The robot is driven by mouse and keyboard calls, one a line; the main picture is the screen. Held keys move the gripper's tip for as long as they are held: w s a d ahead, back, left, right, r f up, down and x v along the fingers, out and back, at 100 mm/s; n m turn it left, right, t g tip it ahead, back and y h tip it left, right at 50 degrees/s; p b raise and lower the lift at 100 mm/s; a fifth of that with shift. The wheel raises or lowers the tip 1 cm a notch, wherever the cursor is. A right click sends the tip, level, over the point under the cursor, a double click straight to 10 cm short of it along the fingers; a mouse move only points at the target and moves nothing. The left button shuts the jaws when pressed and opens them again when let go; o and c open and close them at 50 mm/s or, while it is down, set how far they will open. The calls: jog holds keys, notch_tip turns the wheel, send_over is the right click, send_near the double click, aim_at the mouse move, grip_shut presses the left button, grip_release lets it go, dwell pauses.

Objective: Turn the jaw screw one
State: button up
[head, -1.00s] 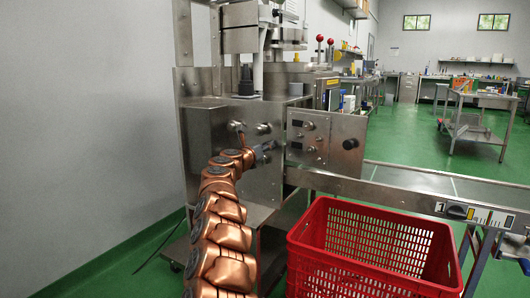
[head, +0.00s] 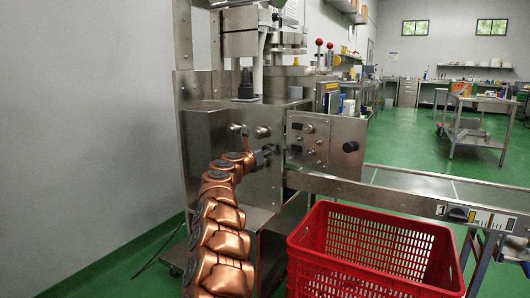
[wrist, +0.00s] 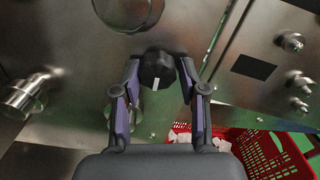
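A round black knob (wrist: 157,68) with a white mark is on the machine's steel face in the wrist view; I see no label naming it as jaw screw one. My gripper (wrist: 157,75) is open, with one finger on each side of the knob. The tips are very near its sides, with a thin gap seeming to show. In the head view my gripper (head: 266,154) is up against the front of the steel machine (head: 205,135), left of the control panel, and the knob is largely hidden there.
Metal cylinders (wrist: 25,97) stick out left of the gripper in the wrist view. The control panel (head: 318,140) with a black knob (head: 350,146) stands to the right. A red crate (head: 385,213) sits below right, under a steel rail (head: 400,193).

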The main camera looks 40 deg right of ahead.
jog(key=shift+o, duration=1.4)
jog(key=shift+a, duration=0.1)
jog(key=shift+w+r, duration=0.1)
jog(key=shift+a, duration=0.1)
jog(key=v, duration=0.7)
jog(key=shift+a, duration=0.15)
